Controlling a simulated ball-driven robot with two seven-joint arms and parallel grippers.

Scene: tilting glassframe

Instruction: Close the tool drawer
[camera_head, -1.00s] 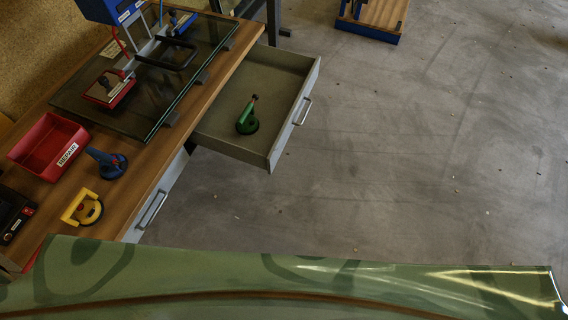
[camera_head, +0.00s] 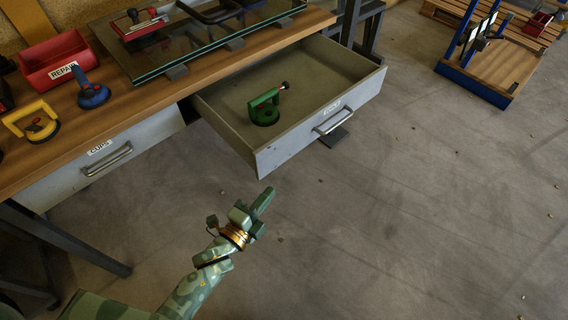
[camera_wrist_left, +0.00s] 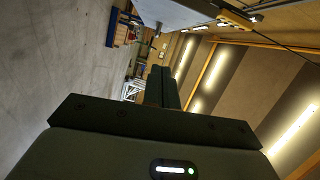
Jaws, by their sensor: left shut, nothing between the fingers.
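The tool drawer (camera_head: 268,152) is pulled out of the workbench, in the upper middle of the head view. Its grey front has a bar handle (camera_head: 334,121) and a small label. A green suction cup tool (camera_head: 265,108) lies inside on the drawer floor. My left gripper (camera_head: 267,197) is shut and empty, in front of the drawer's near corner and apart from it. Its shut fingers also show in the left wrist view (camera_wrist_left: 162,87). My right gripper is not in view.
A shut drawer labelled CUPS (camera_head: 112,158) is left of the open one. On the bench (camera_head: 60,150) are a red REPAIR bin (camera_head: 50,66), blue and yellow suction cups and a glass pane (camera_head: 190,50). A wooden rack (camera_head: 490,70) stands far right. Floor in front is clear.

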